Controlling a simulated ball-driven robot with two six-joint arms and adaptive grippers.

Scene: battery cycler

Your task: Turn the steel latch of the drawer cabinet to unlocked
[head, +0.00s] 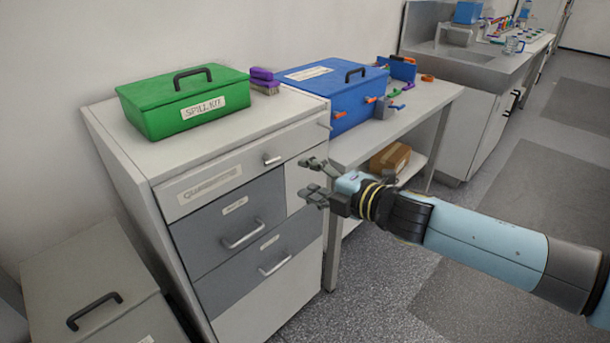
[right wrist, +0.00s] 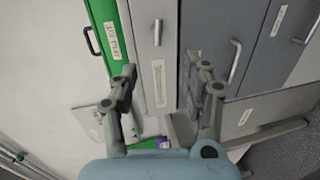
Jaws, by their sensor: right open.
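The drawer cabinet (head: 205,155) is pale with grey drawer fronts, and all its drawers look shut. A small steel piece that looks like the latch (head: 271,160) is on the top drawer front, right of its label, lying roughly level. In the right wrist view the latch (right wrist: 157,32) is unobstructed beyond the fingers. My right gripper (head: 309,180) is open and empty in front of the cabinet's right side, to the right of the latch and apart from it. In the right wrist view the right gripper's fingers (right wrist: 162,78) are spread. My left gripper is not in view.
A green spill kit (head: 187,105) and a purple brush (head: 264,80) are on the cabinet top. Grey drawers with steel handles (head: 243,236) are below. A blue box (head: 350,105) stands on the bench at right. A pale box (head: 90,270) stands at lower left.

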